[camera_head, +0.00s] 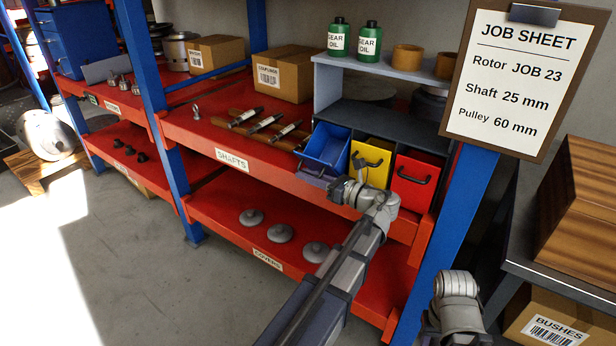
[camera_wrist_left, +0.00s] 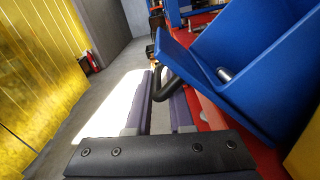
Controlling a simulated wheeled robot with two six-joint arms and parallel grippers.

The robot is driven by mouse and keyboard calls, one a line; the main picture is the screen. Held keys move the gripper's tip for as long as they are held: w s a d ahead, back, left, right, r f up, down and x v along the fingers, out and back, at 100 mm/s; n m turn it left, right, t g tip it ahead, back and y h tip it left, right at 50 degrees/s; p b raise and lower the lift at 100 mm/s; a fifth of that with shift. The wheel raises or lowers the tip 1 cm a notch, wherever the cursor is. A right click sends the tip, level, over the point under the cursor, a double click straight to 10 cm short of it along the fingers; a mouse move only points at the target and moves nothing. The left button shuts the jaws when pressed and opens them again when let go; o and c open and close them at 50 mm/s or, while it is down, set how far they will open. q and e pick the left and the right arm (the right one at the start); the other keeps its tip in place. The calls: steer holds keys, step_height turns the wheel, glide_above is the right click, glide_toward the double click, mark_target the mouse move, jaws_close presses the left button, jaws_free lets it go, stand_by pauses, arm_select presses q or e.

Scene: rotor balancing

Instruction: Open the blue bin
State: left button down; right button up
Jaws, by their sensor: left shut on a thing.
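The blue bin (camera_head: 327,146) is tilted forward out of its row in the dark rack on the upper shelf, with its open top showing. In the left wrist view the blue bin (camera_wrist_left: 245,70) fills the upper right, with a small metal part (camera_wrist_left: 225,75) inside. Its black handle (camera_wrist_left: 164,86) sits between the fingers of my left gripper (camera_wrist_left: 158,98). My left gripper (camera_head: 317,174) is shut on the handle, in front of and below the bin in the head view.
A yellow bin (camera_head: 371,162) and a red bin (camera_head: 412,182) stand closed to the right of the blue one. Shafts (camera_head: 266,122) lie left of it. Oil bottles (camera_head: 369,42) stand on the ledge above. A job sheet board (camera_head: 520,75) hangs at the right.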

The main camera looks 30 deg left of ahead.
arm_select(q)
steer(key=c, duration=0.9)
jaws_free()
steer(key=shift+s+r, duration=0.2)
steer(key=shift+s, duration=0.15)
steer(key=shift+w+d, duration=0.1)
steer(key=shift+d, duration=0.1)
steer(key=d, duration=0.7)
steer(key=shift+s+d, duration=0.15)
steer(key=shift+s, duration=0.2)
steer(key=shift+s+d, duration=0.2)
steer(key=shift+d, duration=2.05)
steer(key=shift+s+d, duration=0.15)
steer(key=shift+d, duration=2.1)
